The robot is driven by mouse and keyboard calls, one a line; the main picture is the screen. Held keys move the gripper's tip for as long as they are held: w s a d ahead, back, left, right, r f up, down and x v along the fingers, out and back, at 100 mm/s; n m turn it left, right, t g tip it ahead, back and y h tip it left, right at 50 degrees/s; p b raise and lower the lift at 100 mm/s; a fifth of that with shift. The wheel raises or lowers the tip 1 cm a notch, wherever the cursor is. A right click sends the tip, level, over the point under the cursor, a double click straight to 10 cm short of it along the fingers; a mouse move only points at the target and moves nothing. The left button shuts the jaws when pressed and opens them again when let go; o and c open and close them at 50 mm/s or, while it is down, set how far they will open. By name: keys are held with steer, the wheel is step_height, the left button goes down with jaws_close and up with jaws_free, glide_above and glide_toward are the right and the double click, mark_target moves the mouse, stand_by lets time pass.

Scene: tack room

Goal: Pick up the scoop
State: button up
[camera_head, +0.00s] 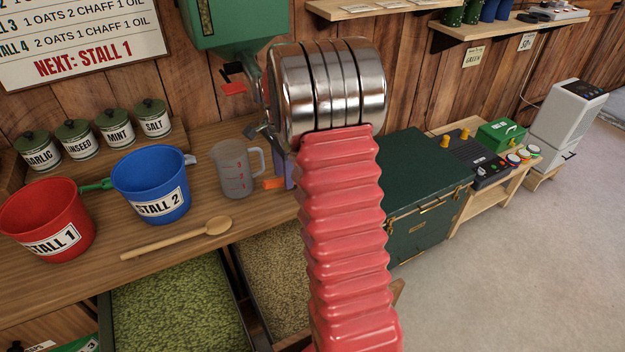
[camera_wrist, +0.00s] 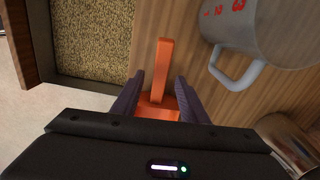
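An orange handled thing, which looks like the scoop (camera_wrist: 164,72), is on or just above the wooden counter in the wrist view. Its narrow handle points up the picture, and a wider part lies between my fingers. In the head view a bit of its orange (camera_head: 273,184) shows beside the measuring jug. My gripper (camera_wrist: 160,78) is at it, with purple fingers apart on both sides and bare counter visible beside the handle. Whether the wider part touches the fingers is hard to tell. My red arm sleeve and wrist hide most of this spot in the head view.
A grey measuring jug (camera_head: 236,170) stands close by, left of my gripper. A wooden spoon (camera_head: 177,239), a blue bucket (camera_head: 150,185) and a red bucket (camera_head: 45,220) are further left. Feed bins (camera_head: 175,310) lie below the counter edge. A green chest (camera_head: 425,222) stands right.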

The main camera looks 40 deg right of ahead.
steer(key=shift+f, duration=1.6)
steer(key=shift+c, duration=0.2)
jaws_close()
